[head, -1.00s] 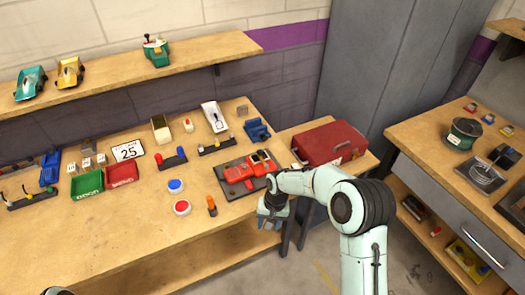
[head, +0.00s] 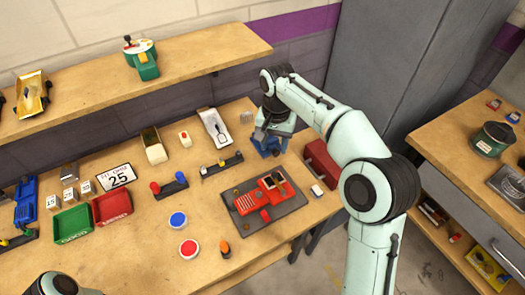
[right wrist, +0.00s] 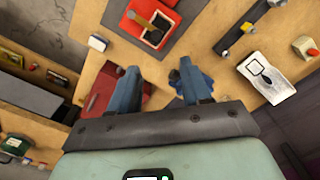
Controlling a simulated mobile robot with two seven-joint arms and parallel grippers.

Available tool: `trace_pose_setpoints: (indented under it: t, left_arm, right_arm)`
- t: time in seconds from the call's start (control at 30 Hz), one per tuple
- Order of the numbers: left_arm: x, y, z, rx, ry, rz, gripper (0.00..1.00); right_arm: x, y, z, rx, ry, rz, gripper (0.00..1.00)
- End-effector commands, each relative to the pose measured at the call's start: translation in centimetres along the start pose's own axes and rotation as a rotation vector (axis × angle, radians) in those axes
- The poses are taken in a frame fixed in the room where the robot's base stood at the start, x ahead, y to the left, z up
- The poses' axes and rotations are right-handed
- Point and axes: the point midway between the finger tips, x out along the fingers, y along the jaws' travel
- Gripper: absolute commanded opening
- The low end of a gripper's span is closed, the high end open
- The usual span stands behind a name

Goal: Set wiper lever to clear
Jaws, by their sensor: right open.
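No lever in view carries a label I can read, so I cannot tell which is the wiper lever. A green device with a coloured dial and dark-tipped lever (head: 142,58) stands on the back shelf. A dark rail with small knobs (head: 222,165) lies on the bench, left of my right gripper. My right gripper (head: 272,131) is open above a blue object (head: 266,147) at the bench's right end. In the right wrist view its jaws (right wrist: 158,86) are apart with nothing held; the blue object (right wrist: 206,82) is partly hidden behind one finger. My left gripper is out of view.
A red toolbox (head: 321,166) and a dark board (head: 291,205) with a red car (head: 268,192) lie near the gripper. A white tray (head: 215,129), red-and-blue-handled rail (head: 169,187) and round buttons (head: 189,248) occupy the bench.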

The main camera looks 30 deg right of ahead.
Motion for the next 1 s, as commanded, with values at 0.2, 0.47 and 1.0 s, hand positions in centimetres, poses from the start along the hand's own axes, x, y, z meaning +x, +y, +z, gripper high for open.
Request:
trace_pose_setpoints:
  t: [0.2, 0.47, 1.0]
  left_arm:
    - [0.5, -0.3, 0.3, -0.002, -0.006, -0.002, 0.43]
    - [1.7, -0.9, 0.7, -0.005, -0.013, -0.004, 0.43]
    - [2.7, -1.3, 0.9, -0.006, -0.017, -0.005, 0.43]
  right_arm:
    - [0.6, 0.3, 0.1, 0.01, 0.002, 0.004, 0.48]
    - [5.8, 0.4, 0.1, 0.008, -0.002, 0.006, 0.48]
    - [12.7, 0.3, 0.0, 0.009, 0.003, 0.001, 0.48]
